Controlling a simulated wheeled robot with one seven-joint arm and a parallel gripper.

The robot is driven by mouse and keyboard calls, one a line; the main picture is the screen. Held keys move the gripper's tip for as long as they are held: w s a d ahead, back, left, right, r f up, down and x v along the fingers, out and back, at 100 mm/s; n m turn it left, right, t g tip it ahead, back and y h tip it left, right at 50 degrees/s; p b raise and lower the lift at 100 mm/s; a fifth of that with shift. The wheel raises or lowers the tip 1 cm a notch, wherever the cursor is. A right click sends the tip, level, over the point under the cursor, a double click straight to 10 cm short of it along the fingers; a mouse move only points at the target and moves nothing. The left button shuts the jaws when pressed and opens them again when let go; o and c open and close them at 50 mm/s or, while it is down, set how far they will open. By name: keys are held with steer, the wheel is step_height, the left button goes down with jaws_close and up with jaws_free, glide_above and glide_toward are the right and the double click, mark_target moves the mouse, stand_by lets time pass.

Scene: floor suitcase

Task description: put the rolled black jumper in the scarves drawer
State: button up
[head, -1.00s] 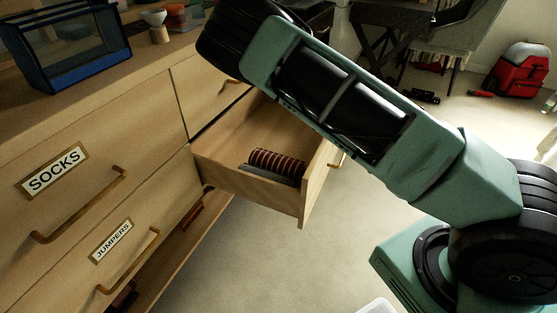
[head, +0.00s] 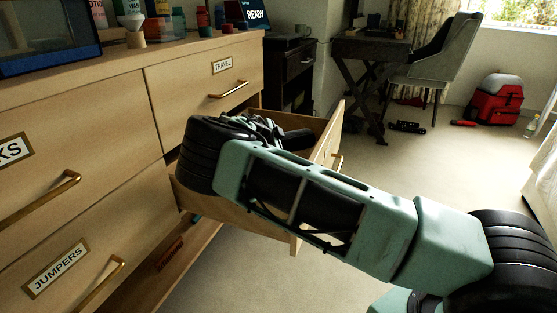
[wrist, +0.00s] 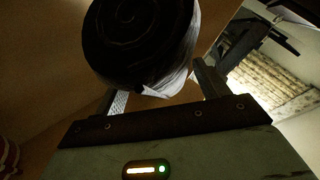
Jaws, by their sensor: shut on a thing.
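The rolled black jumper (wrist: 140,40) shows its spiral end in the wrist view, between the fingers of my gripper (wrist: 160,85). In the head view a dark roll end (head: 297,138) sticks out past my gripper (head: 262,130), over the open drawer (head: 235,213). The drawer is pulled out below the TRAVEL drawer; its own label is not visible. My arm hides most of its inside, so I cannot tell whether the jumper touches the bottom. A reddish striped patch (wrist: 8,155) shows at the lower left of the wrist view.
The closed TRAVEL drawer (head: 208,85) is just above. The JUMPERS drawer (head: 57,268) is at lower left, with another open drawer (head: 180,258) low down. Bottles and a small screen stand on the dresser top (head: 110,68). The floor (head: 240,285) in front is clear.

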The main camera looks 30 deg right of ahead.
step_height(320, 180, down, 5)
steer(key=shift+f+b, duration=0.1)
steer(key=shift+b, duration=0.8)
steer(key=o, duration=0.9)
steer(key=shift+o, duration=0.2)
steer(key=shift+s+a+r, duration=0.1)
steer(key=shift+a+r, duration=0.2)
steer(key=shift+r, duration=0.05)
steer(key=p+v, duration=0.3)
steer(key=v, duration=0.8)
steer(key=shift+p, duration=0.3)
steer(key=shift+a, duration=0.1)
